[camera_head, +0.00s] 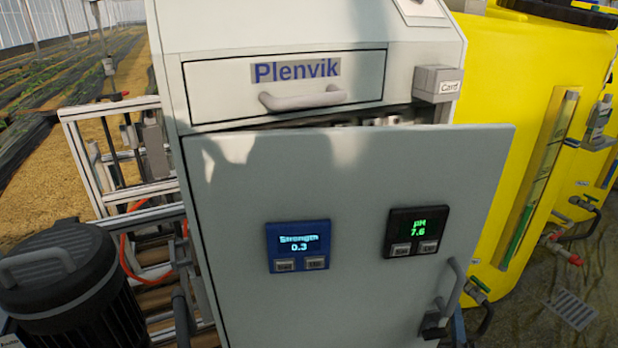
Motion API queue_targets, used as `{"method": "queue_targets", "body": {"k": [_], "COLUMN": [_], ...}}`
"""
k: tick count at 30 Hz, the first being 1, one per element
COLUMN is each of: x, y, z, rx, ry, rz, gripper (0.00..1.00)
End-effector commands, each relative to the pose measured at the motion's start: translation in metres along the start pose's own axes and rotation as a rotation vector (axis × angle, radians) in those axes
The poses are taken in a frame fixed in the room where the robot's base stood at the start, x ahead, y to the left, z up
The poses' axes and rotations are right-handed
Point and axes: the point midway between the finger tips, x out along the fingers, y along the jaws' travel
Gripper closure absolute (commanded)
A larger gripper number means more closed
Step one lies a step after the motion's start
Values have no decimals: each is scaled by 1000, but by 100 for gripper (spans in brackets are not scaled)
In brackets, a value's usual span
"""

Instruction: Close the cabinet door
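The grey cabinet (172,95) fills the middle of the head view. Its door (345,190) stands partly open, hinged on the left, with its right edge swung out toward me. A dark gap with some parts inside shows above the door's top edge. The door carries a blue Strength display (299,246) reading 0.3 and a black pH display (417,232) reading 7.6. A grey door handle (456,284) is near its lower right edge, with a dark latch piece below it. My gripper is not in view.
Above the door is a shut drawer (220,88) labelled Plenvik with a bar handle (303,98). A Card box (437,83) juts out at right. A yellow tank (490,85) with valves stands right; a black motor-like unit (75,290) and metal frame (85,150) stand left.

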Motion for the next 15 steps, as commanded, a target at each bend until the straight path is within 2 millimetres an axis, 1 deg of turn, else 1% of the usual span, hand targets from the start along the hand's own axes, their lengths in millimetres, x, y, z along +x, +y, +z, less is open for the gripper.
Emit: {"method": "queue_targets", "body": {"k": [1,3,9,15], "x": [12,24,50,72], "y": [-3,-4,-8,-9], "z": [-2,-6,-16,-27], "rx": [-2,-2,-7,-8], "ry": [36,90,184,198], "rz": [6,5,-10,-15], "gripper": [100,100,100,100]}}
